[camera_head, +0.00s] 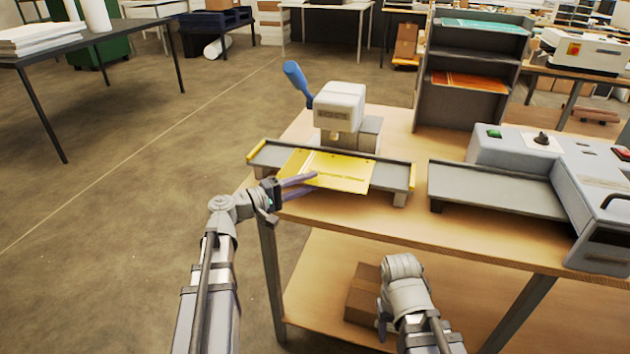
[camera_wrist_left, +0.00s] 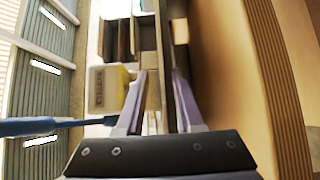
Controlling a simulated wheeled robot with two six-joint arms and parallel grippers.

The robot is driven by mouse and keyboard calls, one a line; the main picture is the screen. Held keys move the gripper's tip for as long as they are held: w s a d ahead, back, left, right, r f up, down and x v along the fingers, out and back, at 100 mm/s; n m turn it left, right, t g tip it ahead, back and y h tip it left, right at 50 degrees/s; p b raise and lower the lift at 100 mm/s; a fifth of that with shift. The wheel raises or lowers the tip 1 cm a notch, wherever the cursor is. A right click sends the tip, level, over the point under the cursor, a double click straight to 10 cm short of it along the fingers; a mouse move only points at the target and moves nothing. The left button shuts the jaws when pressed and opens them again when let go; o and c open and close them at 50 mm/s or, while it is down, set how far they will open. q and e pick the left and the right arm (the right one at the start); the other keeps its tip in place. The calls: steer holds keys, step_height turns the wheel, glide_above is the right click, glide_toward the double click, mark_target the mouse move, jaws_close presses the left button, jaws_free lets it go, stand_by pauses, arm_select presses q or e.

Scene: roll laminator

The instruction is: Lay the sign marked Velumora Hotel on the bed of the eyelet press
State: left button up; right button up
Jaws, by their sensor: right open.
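A yellow sign (camera_head: 342,172) lies on the grey bed (camera_head: 395,172) of the eyelet press (camera_head: 339,105), under and in front of the press head. Its small lettering is too small to read. My left gripper (camera_head: 318,181) is at the sign's near left part, with its two fingers apart and over the sign's edge in the picture. The left wrist view shows the open fingers (camera_wrist_left: 159,72) with a gap between them; I cannot make out the sign there.
The press has a blue lever (camera_head: 297,82) at its left. A laminator (camera_head: 535,165) with a grey feed tray (camera_head: 495,188) stands to the right. A grey shelf rack (camera_head: 462,105) holding coloured sheets is behind. A cardboard box (camera_head: 364,292) sits on the lower shelf.

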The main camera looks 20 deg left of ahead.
arm_select(q)
steer(key=v, duration=0.9)
steer(key=shift+s+a, duration=0.2)
steer(key=shift+s, duration=0.05)
